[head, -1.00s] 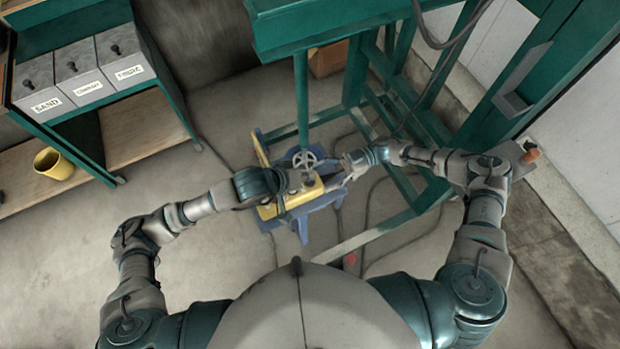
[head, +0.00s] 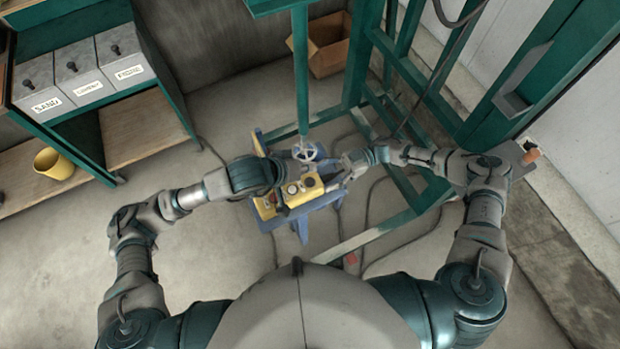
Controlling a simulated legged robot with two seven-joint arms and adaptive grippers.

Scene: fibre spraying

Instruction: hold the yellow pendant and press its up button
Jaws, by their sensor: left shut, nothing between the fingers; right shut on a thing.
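The yellow pendant (head: 302,190) is near the middle of the head view, above the blue stand, with round controls on its upper face. My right gripper (head: 338,182) comes in from the right and is shut on the pendant's right end. My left gripper (head: 281,190) is shut and empty, close to the pendant's left side. I cannot tell whether it touches the pendant. The up button cannot be singled out at this size.
A blue stand (head: 304,229) with a handwheel (head: 308,152) is under and behind the pendant. A green frame (head: 370,240) surrounds the right side. Cables lie on the floor. A bin shelf (head: 85,137), yellow bucket (head: 54,163) and cardboard box (head: 328,52) stand farther off.

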